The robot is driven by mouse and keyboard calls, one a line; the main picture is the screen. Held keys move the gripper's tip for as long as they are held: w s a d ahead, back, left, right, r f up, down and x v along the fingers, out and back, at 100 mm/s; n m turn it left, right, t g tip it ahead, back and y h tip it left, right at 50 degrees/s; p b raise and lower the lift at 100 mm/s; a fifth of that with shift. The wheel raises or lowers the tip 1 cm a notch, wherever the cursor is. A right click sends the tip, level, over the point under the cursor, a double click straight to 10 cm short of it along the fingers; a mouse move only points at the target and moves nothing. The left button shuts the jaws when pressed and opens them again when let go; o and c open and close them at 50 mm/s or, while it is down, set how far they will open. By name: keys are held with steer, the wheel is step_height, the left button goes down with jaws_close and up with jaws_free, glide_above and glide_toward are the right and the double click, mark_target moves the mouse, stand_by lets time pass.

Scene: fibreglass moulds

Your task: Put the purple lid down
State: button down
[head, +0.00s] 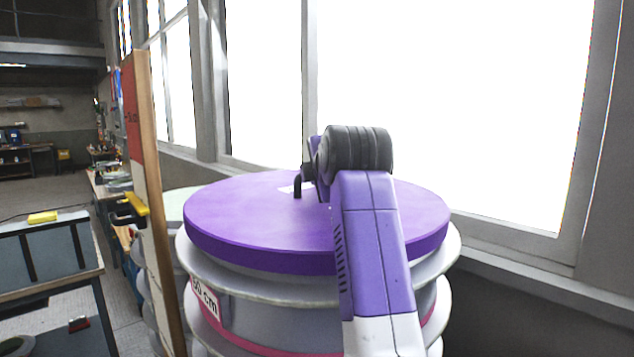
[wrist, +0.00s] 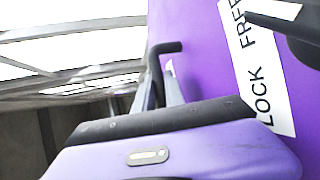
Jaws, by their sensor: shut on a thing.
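The purple lid (head: 260,220) is a wide, thick disc in the head view. It lies roughly level at the top of a grey round mould (head: 265,305) with wide flanges. Whether it rests fully on the mould or hangs just above it, I cannot tell. My gripper (head: 302,185) is over the lid's middle, shut on its dark bent handle (wrist: 165,50). In the wrist view the lid's purple top (wrist: 200,50) fills the right side, with a white label (wrist: 262,80) reading "LOCK FREE". My arm hides the lid's right front part.
A tall wooden board (head: 150,200) stands close at left of the mould. Bright windows (head: 450,100) and a sill (head: 515,265) lie behind and to the right. A grey bench (head: 45,255) with a yellow item (head: 42,217) is at far left.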

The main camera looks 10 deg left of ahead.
steer(key=shift+f, duration=0.85)
steer(key=c, duration=1.4)
jaws_free()
steer(key=shift+f, duration=0.2)
steer(key=b+v, duration=0.4)
steer(key=v, duration=0.6)
steer(key=shift+s+d, duration=0.15)
steer(key=shift+s, duration=0.1)
steer(key=shift+v, duration=0.8)
steer(key=shift+r, duration=0.1)
